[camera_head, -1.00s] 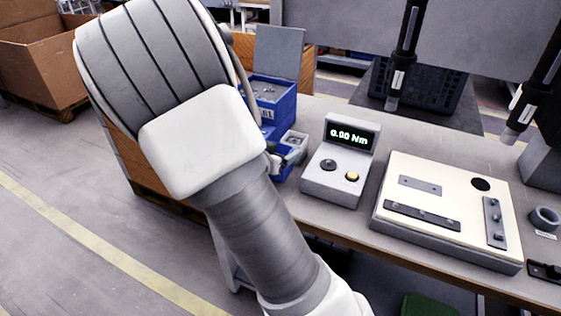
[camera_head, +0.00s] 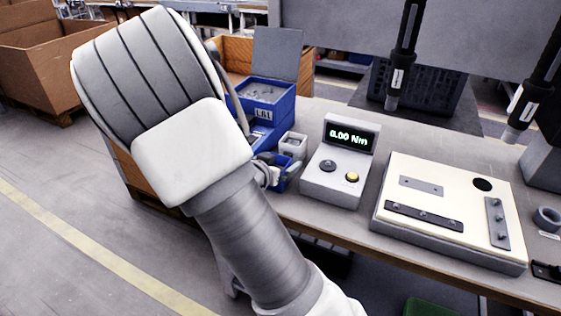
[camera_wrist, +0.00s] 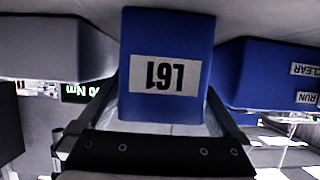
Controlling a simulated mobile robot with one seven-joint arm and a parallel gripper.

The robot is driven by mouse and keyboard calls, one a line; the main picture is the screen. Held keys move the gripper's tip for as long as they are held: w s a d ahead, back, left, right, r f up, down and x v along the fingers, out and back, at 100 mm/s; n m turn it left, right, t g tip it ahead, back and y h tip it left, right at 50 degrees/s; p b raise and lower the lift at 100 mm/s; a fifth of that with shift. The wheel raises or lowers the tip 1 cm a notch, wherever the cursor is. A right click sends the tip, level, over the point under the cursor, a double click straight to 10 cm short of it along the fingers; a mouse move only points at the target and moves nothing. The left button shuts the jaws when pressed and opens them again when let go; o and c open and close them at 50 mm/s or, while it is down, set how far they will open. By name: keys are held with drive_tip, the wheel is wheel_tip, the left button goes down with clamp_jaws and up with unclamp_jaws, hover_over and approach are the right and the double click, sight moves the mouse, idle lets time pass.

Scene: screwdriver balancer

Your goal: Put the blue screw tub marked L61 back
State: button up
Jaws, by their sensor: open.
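The blue screw tub (camera_wrist: 165,35) shows in the wrist view, its white L61 label upside down in the picture. It appears to rest on the grey surface. In the head view a small blue tub (camera_head: 286,181) stands near the bench's front edge, left of the torque tester, partly behind my gripper (camera_head: 268,172). My gripper (camera_wrist: 165,108) is open, its fingers on either side of the tub's near end; I cannot tell whether they touch it. A larger blue bin (camera_head: 281,107) with an L61 label and small metal parts inside stands behind.
The grey torque tester (camera_head: 336,180) reads 0.00 Nm right of the small tub. A small grey tub (camera_head: 293,143) stands just behind it. Blue surfaces marked CLEAR and RUN (camera_wrist: 265,75) are close on the right in the wrist view. A cream plate fixture (camera_head: 440,205) fills the right.

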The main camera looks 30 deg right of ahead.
drive_tip(key=s+a+r+n+t+y+p, duration=0.1)
drive_tip(key=s+a+r+n+y+p, duration=0.15)
drive_tip(key=a+r+y, duration=0.65)
drive_tip(key=s+a+r+n+y+p, duration=0.2)
drive_tip(key=s+a+r+n+y, duration=0.15)
drive_tip(key=a, duration=0.85)
drive_tip(key=s+d+r+n+g+h, duration=0.1)
drive_tip(key=s+d+r+n, duration=0.1)
drive_tip(key=s, duration=0.7)
drive_tip(key=s+d+r+n+g+h, duration=0.1)
drive_tip(key=s+d+r, duration=0.3)
drive_tip(key=s, duration=0.5)
drive_tip(key=shift+s+r+n+g, duration=0.45)
drive_tip(key=shift+n+g, duration=0.25)
drive_tip(key=shift+g, duration=0.1)
drive_tip(key=shift+r, duration=0.1)
wheel_tip(320, 180, up, 12)
drive_tip(key=p, duration=1.2)
drive_tip(key=shift+f, duration=0.2)
